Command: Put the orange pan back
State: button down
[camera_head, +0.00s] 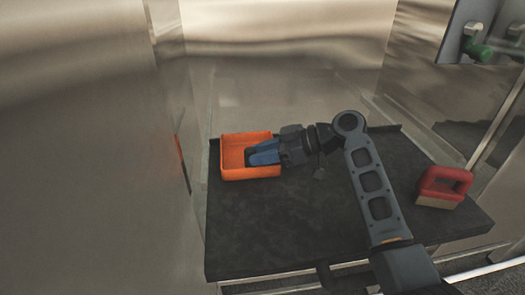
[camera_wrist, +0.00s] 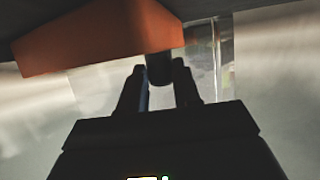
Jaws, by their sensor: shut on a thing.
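The orange pan (camera_head: 230,172) is a rectangular, open-topped tray at the far left of the dark tabletop in the head view. In the wrist view the pan (camera_wrist: 100,42) fills the upper left as an orange block, just beyond my fingers. My gripper (camera_head: 252,157) reaches in from the right, its blue fingers overlapping the pan's right side. In the wrist view my gripper (camera_wrist: 160,78) has a short dark cylindrical piece, seemingly the pan's handle (camera_wrist: 158,66), between its fingertips. I cannot tell whether the pan touches the tabletop.
The dark tabletop (camera_head: 290,235) is clear in front of the pan. A red-handled block (camera_head: 445,185) stands at its right edge. A metal panel (camera_head: 90,150) rises close on the left. Green-knobbed fittings (camera_head: 478,50) are on the upper right wall.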

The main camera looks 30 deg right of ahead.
jog(key=shift+f, duration=0.15)
jog(key=c, duration=0.8)
grip_release()
jog(key=shift+r, duration=0.25)
jog(key=shift+s+d, duration=0.15)
jog(key=shift+d, duration=0.2)
jog(key=b+v, duration=0.2)
jog(key=v, duration=0.9)
jog(key=shift+r, duration=0.15)
